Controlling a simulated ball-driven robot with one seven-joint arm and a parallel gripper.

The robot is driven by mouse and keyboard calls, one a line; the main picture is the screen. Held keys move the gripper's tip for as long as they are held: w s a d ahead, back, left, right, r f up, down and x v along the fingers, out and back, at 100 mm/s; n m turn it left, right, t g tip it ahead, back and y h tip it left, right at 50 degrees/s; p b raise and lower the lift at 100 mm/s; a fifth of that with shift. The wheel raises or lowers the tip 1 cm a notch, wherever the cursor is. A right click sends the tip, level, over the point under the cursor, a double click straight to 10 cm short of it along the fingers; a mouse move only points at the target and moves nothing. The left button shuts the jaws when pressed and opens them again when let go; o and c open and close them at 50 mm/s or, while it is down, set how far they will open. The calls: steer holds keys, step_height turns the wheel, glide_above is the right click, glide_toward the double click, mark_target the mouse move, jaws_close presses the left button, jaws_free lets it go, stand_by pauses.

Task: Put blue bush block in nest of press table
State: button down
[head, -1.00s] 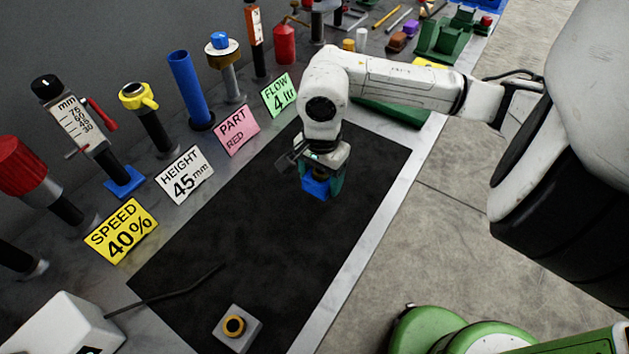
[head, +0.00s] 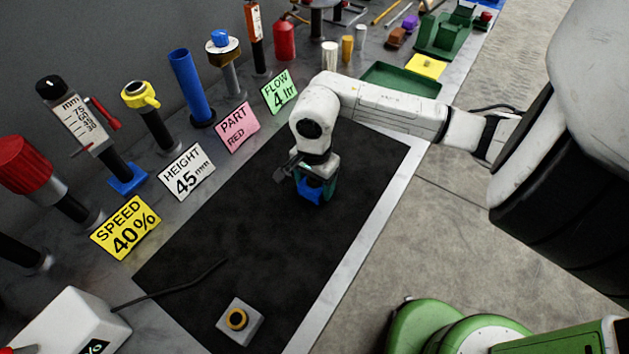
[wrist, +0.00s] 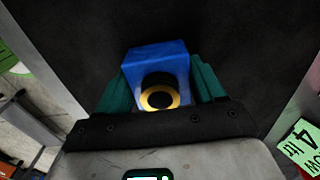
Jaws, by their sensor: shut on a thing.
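The blue bush block (wrist: 150,62) is between the teal fingers of my gripper (wrist: 160,88) in the wrist view, with its dark bore and gold ring facing the camera. My gripper (head: 315,188) is shut on it over the far part of the black mat. The blue block (head: 311,193) shows low between the fingers in the head view. I cannot tell whether it touches the mat. I cannot clearly pick out the press table or its nest; a green stepped fixture (head: 446,36) stands at the far right end of the bench.
A grey block with a gold ring (head: 240,322) sits on the near mat (head: 215,262). Label cards and upright posts line the left side. A green tray (head: 402,79) and yellow pad (head: 426,66) lie beyond my arm. The mat's middle is clear.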

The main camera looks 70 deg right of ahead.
steer(key=shift+f, duration=0.15)
steer(key=shift+c, duration=0.6)
jaws_free()
